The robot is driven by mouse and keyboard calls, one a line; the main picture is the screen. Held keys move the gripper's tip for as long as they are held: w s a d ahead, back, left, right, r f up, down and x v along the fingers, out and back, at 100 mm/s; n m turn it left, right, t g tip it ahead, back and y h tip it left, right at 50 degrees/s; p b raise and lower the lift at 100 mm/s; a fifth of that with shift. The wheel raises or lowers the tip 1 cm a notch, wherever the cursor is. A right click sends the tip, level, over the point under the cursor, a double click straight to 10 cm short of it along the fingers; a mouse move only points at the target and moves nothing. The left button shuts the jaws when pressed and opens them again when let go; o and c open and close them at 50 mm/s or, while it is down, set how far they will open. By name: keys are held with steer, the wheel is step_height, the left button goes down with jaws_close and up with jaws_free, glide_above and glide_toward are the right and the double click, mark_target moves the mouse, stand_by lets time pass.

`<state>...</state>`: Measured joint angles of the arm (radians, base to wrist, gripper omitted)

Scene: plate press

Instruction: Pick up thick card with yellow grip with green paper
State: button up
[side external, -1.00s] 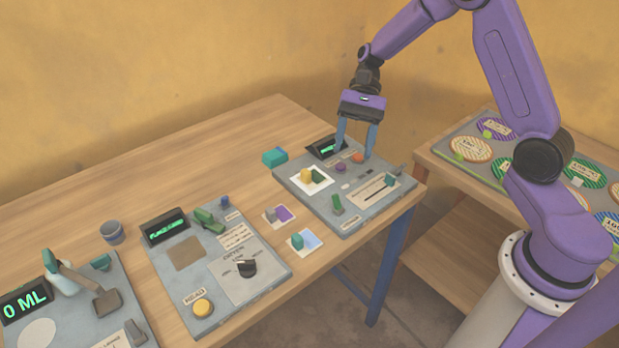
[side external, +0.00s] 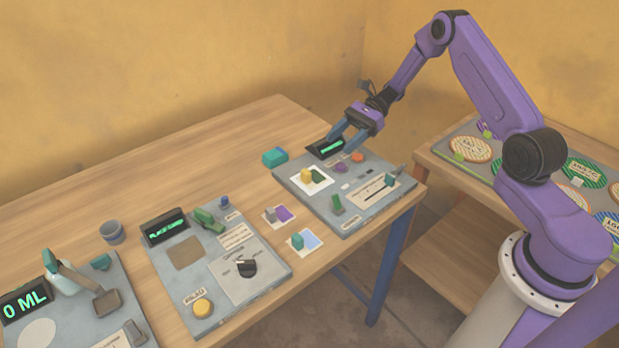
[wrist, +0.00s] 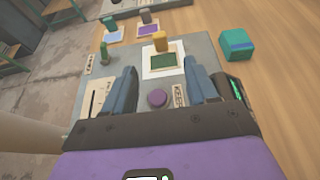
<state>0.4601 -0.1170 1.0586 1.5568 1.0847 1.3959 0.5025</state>
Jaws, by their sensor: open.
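The thick card with the yellow grip (side external: 307,175) and green paper (side external: 318,176) lies on a white square at the left part of the grey press panel. In the wrist view the yellow grip (wrist: 161,42) stands upright at the edge of the green paper (wrist: 163,61), on the white card (wrist: 152,72). My gripper (side external: 342,140) is open and empty, above the back of the panel and behind and right of the card. In the wrist view my gripper's fingers (wrist: 165,88) are spread wide, with the card beyond them between their tips.
The panel (side external: 340,220) also carries a display (side external: 325,147), a purple button (wrist: 157,99), an orange knob (side external: 357,157), and a green lever (side external: 337,204). A teal block (side external: 274,157) sits behind the card. Two more gripped cards, purple (side external: 284,213) and blue (side external: 311,239), lie in front.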

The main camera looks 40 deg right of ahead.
mark_target(309, 172)
steer(key=x, duration=1.1)
steer(key=shift+a+f, duration=0.2)
steer(key=shift+a, duration=0.05)
jaws_close()
